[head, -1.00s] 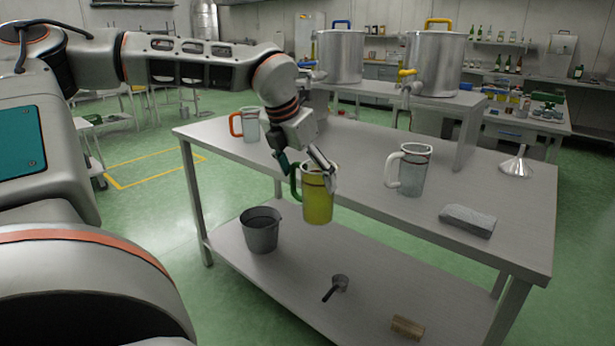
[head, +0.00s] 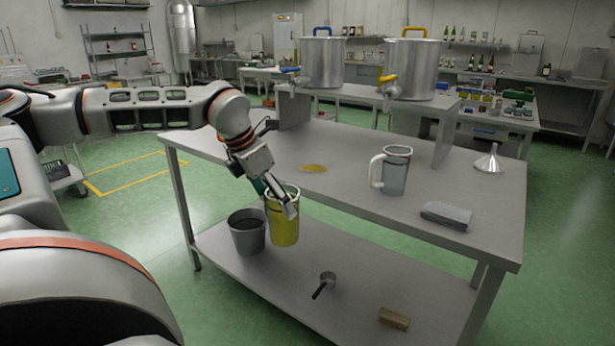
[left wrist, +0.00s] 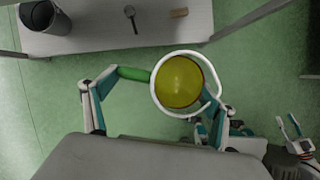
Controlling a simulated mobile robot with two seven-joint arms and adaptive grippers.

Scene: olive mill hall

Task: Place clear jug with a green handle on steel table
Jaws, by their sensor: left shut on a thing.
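The clear jug with a green handle (head: 284,226) holds yellow liquid and looks roughly upright. My left gripper (head: 275,198) is shut on it, one finger at the handle and one at the opposite wall. In the left wrist view the jug (left wrist: 180,82) shows from above, over green floor. The jug is in front of the steel table (head: 345,190), its body below the level of the top. The green handle is mostly hidden in the head view. My right gripper (left wrist: 291,130) shows small in the left wrist view, fingers apart and empty.
On the tabletop are a yellow puddle (head: 312,168), a white-handled jug (head: 396,173), a grey block (head: 447,215) and a funnel (head: 489,160). The lower shelf holds a bucket (head: 247,232), a small ladle (head: 326,282) and a wooden block (head: 394,318). The tabletop's front middle is clear.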

